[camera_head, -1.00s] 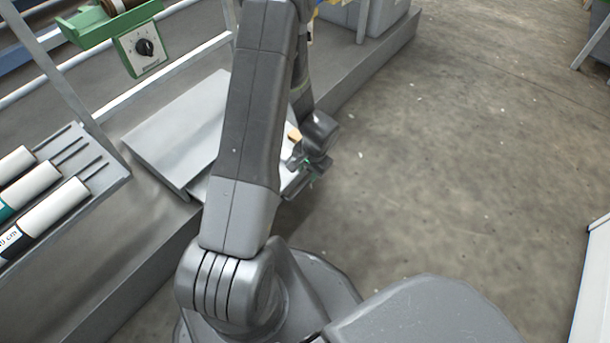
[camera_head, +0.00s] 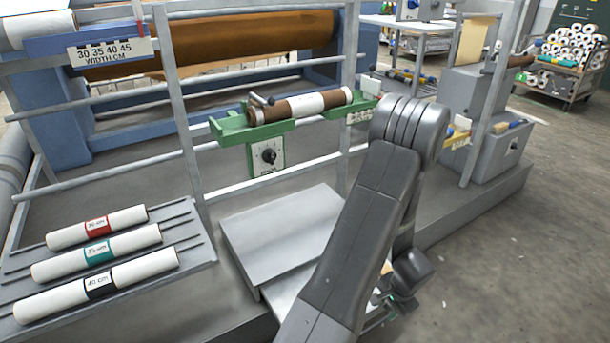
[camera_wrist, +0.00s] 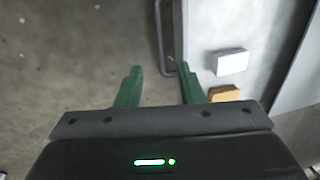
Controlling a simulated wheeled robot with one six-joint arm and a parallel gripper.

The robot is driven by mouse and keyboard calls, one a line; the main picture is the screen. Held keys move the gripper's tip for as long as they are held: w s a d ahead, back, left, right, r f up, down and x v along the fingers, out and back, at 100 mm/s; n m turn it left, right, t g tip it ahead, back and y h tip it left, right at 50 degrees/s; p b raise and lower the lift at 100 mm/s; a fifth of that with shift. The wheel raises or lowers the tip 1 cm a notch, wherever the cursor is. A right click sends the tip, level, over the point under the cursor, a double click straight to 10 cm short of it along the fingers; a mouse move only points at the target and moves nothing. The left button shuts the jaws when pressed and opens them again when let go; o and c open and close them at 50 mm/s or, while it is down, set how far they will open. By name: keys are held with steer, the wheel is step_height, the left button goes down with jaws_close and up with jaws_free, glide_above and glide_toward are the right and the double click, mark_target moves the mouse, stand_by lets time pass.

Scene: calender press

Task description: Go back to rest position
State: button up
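My gripper (camera_wrist: 158,82) has its two green fingers apart with nothing between them. In the wrist view it points down at the grey floor, beside a light metal surface (camera_wrist: 268,35). A white block (camera_wrist: 231,62) and a tan block (camera_wrist: 224,93) lie on that surface, to the right of the fingers and apart from them. In the head view my gripper (camera_head: 378,303) hangs low, partly hidden behind my arm. The tan block (camera_head: 386,267) shows just past the arm.
A low step (camera_head: 285,235) lies left of my arm. A green holder (camera_head: 238,130) carries a brown and white roll (camera_head: 305,105) on the railing. A rack (camera_head: 195,262) with 3 white rolls is at lower left. Open floor (camera_head: 500,255) is on the right.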

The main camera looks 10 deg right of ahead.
mark_target(375, 324)
steer(key=f+b, duration=0.1)
steer(key=f, duration=0.2)
steer(key=w+f+b, duration=0.1)
steer(key=f, duration=0.3)
steer(key=w+f+b, duration=0.1)
steer(key=f, duration=0.3)
steer(key=shift+a+f+b, duration=0.15)
steer(key=shift+a+b, duration=0.25)
steer(key=shift+w+a, duration=0.1)
steer(key=shift+w, duration=0.2)
steer(key=shift+r, duration=0.2)
